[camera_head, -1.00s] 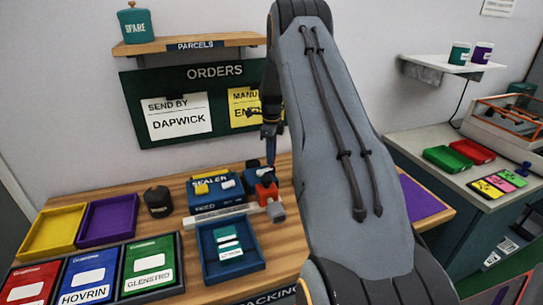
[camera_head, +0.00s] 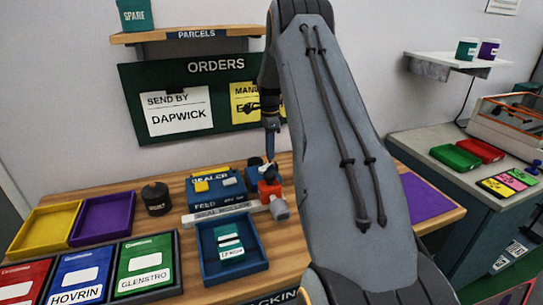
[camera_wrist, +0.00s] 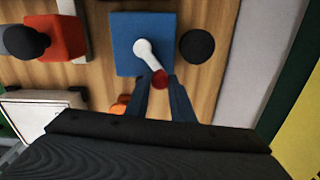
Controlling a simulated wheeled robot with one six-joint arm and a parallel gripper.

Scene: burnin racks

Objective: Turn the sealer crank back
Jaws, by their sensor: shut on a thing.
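The sealer (camera_head: 202,200) is a blue machine on the wooden bench, with a smaller blue housing (camera_head: 253,182) at its right. In the wrist view, the crank's pale arm (camera_wrist: 145,49) lies across the top of a blue housing (camera_wrist: 123,62). The crank arm ends in a red knob (camera_wrist: 160,80). My gripper (camera_wrist: 160,85) has its two blue fingers around the knob, shut on it and partly hiding it. In the head view, my gripper (camera_head: 269,157) points down at the housing, and the crank is too small to make out.
A red block (camera_head: 268,189) with a grey knob stands in front of the housing. A blue tray (camera_head: 262,267) holding a teal packet (camera_head: 229,238) lies nearer. A dark round pot (camera_head: 157,198) stands left of the sealer. The orders board (camera_head: 132,95) is on the wall behind.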

